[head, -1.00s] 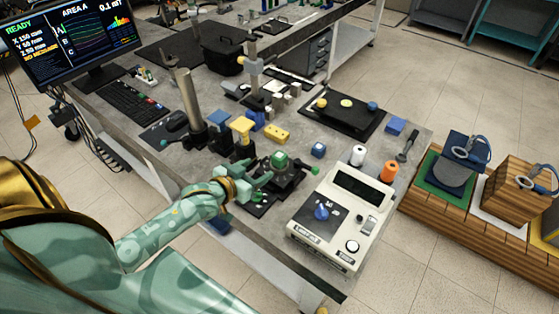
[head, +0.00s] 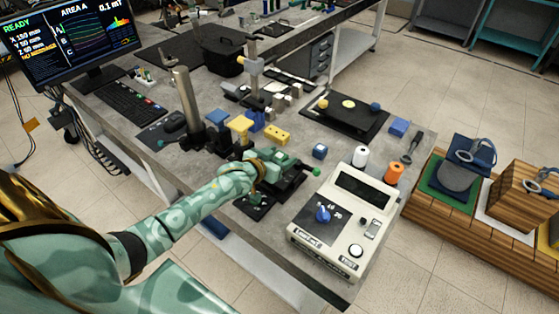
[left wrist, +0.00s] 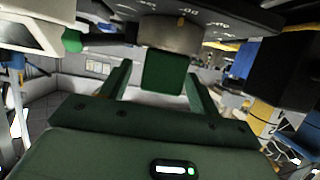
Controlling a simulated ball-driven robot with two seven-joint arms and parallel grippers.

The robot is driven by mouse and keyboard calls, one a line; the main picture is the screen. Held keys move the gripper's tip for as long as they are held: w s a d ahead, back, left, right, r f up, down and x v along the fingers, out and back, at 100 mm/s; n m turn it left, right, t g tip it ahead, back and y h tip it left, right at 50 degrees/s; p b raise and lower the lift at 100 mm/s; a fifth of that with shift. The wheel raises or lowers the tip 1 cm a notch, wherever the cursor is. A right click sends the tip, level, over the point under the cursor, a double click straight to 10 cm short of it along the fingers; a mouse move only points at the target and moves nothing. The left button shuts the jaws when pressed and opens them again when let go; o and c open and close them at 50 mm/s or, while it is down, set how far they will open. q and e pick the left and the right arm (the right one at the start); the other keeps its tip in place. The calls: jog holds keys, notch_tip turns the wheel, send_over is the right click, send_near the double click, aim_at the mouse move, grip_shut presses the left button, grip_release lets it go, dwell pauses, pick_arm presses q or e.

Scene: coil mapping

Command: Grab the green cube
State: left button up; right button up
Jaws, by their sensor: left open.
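The green cube (left wrist: 164,72) shows in the left wrist view, against a grey round post (left wrist: 171,33) of a dark stage with a marked dial. That view looks upside down. My left gripper (left wrist: 157,82) is open, with one finger on each side of the cube and gaps showing between the fingers and the cube. In the head view my left gripper (head: 279,161) is at the dark stage with the green knob (head: 316,172). There the cube is hard to tell from the green fingers around it. My right gripper is not in view.
The white meter box (head: 346,215) stands right of the stage, near the table edge. A metal post (head: 187,97) and yellow-topped stand (head: 240,124) rise to the left.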

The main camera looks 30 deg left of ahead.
pick_arm(q)
jog(key=c, duration=1.1)
